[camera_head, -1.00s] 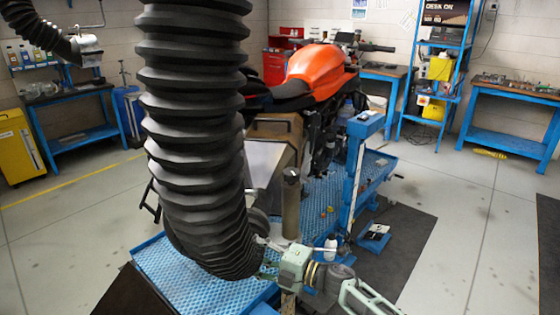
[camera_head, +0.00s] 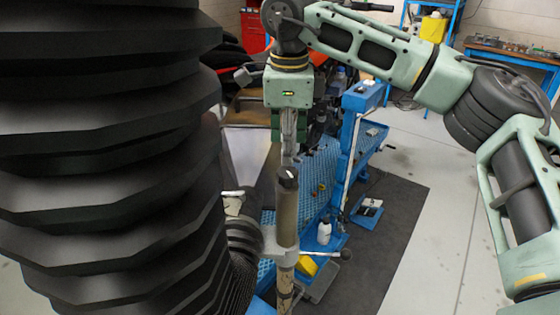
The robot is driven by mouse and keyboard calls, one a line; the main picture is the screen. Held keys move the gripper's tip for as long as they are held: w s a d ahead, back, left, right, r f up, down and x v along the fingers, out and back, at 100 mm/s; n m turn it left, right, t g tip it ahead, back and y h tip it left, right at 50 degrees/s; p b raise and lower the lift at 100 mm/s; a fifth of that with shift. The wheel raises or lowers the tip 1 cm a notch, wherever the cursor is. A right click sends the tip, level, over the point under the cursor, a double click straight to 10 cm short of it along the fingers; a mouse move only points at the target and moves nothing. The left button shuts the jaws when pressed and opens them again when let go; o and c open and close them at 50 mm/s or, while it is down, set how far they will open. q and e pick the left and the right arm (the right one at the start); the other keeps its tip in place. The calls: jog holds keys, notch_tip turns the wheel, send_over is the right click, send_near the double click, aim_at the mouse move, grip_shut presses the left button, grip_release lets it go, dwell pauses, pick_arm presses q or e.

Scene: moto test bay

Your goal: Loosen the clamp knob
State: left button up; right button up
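A slim upright post (camera_head: 287,220) with a dark cap stands in the middle. A light clamp collar (camera_head: 272,243) sits around it low down, and a thin rod with a dark round end, which looks like the clamp knob (camera_head: 345,253), sticks out to its right. A thick black ribbed hose (camera_head: 110,150) fills the left side, its nozzle beside the post. My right arm comes in from the right; its gripper (camera_head: 289,145) points down above and behind the post top, apart from the knob. Its fingers are seen narrow and partly hidden. My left gripper is not in view.
A blue perforated lift platform (camera_head: 318,170) and blue upright (camera_head: 352,140) stand behind the post. A white bottle (camera_head: 324,232) stands near the knob. The motorcycle is mostly hidden by my arm. Grey floor is free at right, with a dark mat (camera_head: 395,225).

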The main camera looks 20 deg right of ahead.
aim_at(288, 173)
jog(key=shift+d+f, duration=0.1)
jog(key=shift+f, duration=0.1)
notch_tip(288, 173, down, 6)
jog(key=shift+w+p, duration=0.1)
jog(key=shift+p, duration=0.9)
jog(key=shift+f, duration=0.3)
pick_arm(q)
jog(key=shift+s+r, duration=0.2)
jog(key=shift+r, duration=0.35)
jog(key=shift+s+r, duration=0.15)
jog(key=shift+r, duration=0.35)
pick_arm(e)
jog(key=shift+f, duration=0.15)
jog(key=shift+c, duration=0.2)
jog(key=shift+f, duration=0.1)
jog(key=c, duration=1)
